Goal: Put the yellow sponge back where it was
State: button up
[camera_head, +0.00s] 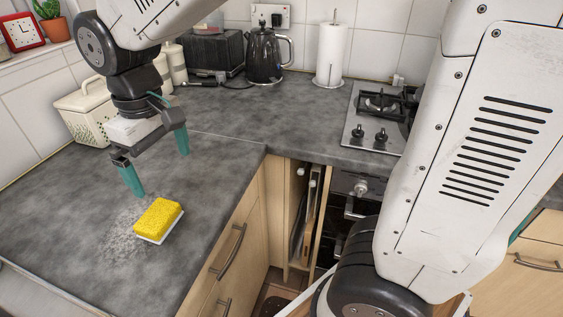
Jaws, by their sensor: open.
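The yellow sponge (159,219) lies flat on the dark grey counter, near its front edge. It has a yellow top and a white lower layer. A pale speckled patch (124,240) marks the counter beside and left of it. My gripper (158,172) has two teal fingers set wide apart with nothing between them. It hangs over the counter, above and behind the sponge in the picture, and does not appear to touch it.
A cream bread bin (88,110) stands behind my gripper by the wall. A black kettle (265,55), a paper towel roll (335,50) and a gas hob (379,117) are at the back. The counter (55,205) left of the sponge is clear.

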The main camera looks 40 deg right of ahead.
jog(key=s+d+r+m+t, duration=0.1)
jog(key=s+d+m, duration=0.4)
jog(key=s+d, duration=1.1)
jog(key=shift+s+d+r+m, duration=0.25)
jog(key=shift+s+r+m, duration=0.15)
jog(key=shift+s, duration=0.3)
